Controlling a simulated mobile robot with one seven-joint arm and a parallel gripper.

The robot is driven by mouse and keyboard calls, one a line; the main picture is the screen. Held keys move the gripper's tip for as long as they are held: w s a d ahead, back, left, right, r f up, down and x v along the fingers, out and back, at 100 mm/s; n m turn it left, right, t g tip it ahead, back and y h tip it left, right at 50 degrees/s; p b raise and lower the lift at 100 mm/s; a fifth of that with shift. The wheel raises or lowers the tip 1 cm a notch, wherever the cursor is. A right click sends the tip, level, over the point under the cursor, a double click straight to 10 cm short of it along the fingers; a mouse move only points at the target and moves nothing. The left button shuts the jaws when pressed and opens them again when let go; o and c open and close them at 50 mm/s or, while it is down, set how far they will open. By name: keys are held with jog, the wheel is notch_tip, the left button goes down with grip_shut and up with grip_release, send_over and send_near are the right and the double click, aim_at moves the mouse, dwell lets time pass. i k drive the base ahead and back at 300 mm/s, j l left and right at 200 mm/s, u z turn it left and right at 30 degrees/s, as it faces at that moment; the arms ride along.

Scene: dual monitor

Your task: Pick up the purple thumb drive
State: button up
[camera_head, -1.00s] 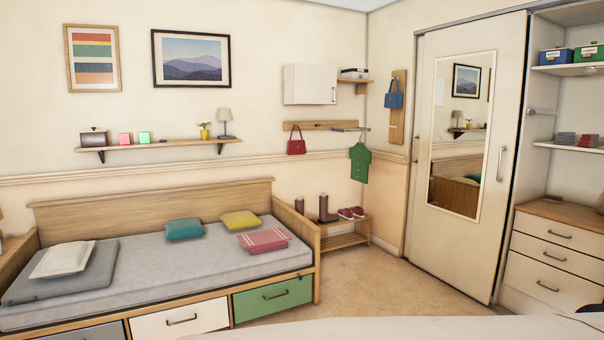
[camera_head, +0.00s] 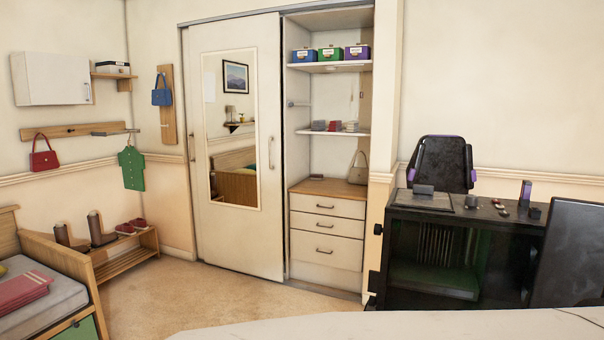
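I cannot make out a purple thumb drive for certain. Several small dark items (camera_head: 504,212) lie on the black desk (camera_head: 455,213) at the right, too small to identify. An upright object with purple on it (camera_head: 525,193) stands among them, and it looks larger than a thumb drive. My gripper is not in view.
A black and purple chair (camera_head: 442,163) stands behind the desk. A dark panel (camera_head: 568,255) blocks the desk's right end. An open closet with drawers (camera_head: 326,228) and a mirrored sliding door (camera_head: 260,240) are in the middle. Carpet (camera_head: 200,300) is clear before them.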

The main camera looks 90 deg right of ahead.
aim_at(526, 187)
jog(key=z, duration=3.8)
